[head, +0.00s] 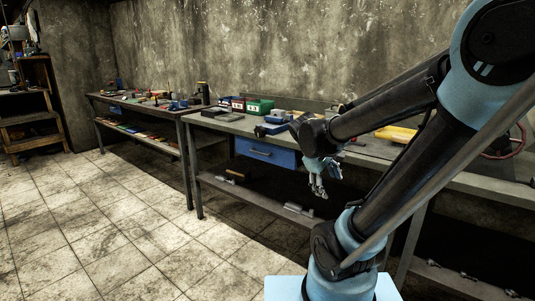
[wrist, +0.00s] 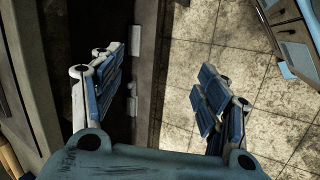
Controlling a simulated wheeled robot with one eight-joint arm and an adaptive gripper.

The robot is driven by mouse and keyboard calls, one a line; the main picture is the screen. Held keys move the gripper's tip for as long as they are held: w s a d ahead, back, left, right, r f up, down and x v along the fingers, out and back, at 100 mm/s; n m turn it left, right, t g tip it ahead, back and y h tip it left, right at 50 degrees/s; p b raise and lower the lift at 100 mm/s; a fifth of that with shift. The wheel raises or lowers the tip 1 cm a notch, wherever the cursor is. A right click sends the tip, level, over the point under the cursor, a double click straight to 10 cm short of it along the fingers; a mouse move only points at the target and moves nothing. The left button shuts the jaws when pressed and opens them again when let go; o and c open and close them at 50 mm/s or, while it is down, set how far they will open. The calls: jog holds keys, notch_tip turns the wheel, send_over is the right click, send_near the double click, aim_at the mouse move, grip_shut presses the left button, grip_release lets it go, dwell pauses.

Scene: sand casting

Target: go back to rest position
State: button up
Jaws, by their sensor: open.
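My gripper (head: 321,187) hangs from my bent arm in front of the long workbench (head: 229,124) in the head view, its fingers pointing down below the level of the bench top. In the wrist view my gripper (wrist: 160,95) has its two blue-padded fingers wide apart, with nothing between them. Tiled floor and a dark lower shelf show beyond the fingers. Part of the bench is hidden behind my arm.
A blue drawer (head: 266,153) hangs under the bench, left of my gripper. Green bin (head: 260,107) and yellow tray (head: 396,134) sit on top. A wooden shelf (head: 48,104) stands far left. The tiled floor (head: 110,225) at left is clear.

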jog(key=s+a+f+m+y, duration=0.2)
jog(key=s+f+m+y, duration=0.3)
jog(key=s+m, duration=0.3)
jog(key=s+f, duration=0.1)
jog(key=s, duration=0.3)
jog(key=shift+s+f+g, duration=0.25)
jog(key=shift+g, duration=0.15)
jog(key=shift+w+a+f, duration=0.1)
jog(key=shift+w+f, duration=0.1)
jog(key=shift+w, duration=0.25)
